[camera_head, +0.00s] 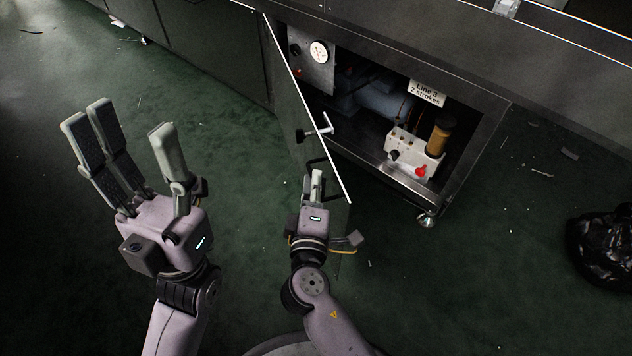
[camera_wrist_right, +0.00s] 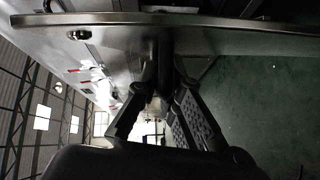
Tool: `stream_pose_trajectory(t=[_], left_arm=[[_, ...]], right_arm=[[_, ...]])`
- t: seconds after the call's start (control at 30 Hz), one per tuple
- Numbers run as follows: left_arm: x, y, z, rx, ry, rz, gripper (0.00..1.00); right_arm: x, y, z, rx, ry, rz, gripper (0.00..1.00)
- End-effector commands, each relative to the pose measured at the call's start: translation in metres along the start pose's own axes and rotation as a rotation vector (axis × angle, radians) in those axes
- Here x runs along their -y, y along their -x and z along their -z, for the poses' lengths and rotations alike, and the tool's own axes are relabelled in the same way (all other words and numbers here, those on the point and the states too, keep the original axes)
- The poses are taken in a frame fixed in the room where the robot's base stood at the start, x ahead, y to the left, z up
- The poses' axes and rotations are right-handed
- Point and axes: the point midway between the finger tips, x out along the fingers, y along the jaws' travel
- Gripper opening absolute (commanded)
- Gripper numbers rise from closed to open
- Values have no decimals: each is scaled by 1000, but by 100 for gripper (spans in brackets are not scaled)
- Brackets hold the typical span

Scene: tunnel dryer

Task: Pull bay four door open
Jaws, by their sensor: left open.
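The bay door (camera_head: 287,105) stands part way open, swung out from the dark machine front. Its pale edge runs from the upper left down to a free corner near my right gripper. A black pull handle (camera_head: 313,161) is on its outer face. My right gripper (camera_head: 316,178) is at this handle. In the right wrist view, its fingers (camera_wrist_right: 160,90) close in on a dark bar under the door's edge (camera_wrist_right: 230,22); the exact contact is in shadow. My left gripper (camera_head: 132,148) is open and empty, left of the door over the floor. No bay number is readable.
The open bay (camera_head: 370,100) shows a gauge, pipes, a white block with a red knob, and a "Line 3 2 strokes" label (camera_head: 427,93). A latch (camera_head: 318,132) sticks through the door. A black bag (camera_head: 603,248) lies right. Green floor (camera_head: 480,270) is mostly clear, with scraps.

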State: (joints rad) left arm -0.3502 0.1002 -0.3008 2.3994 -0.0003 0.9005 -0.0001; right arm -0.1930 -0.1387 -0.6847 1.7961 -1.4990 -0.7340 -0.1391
Motion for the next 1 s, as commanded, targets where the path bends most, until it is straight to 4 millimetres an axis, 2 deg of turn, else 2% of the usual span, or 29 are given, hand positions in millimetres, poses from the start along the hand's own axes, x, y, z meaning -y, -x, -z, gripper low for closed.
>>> stream_pose_trajectory(t=[0.3,0.67,0.77,1.0], left_arm=[[0,0,0,1,0,0,55],[1,-1,1,-2,-2,1,55],[1,-1,0,-2,-2,1,55],[0,0,0,-1,-1,0,55]], right_arm=[[0,0,0,-1,0,0,28],[0,4,0,-1,1,0,28],[1,16,0,-1,1,2,28],[1,67,0,-2,1,4,28]])
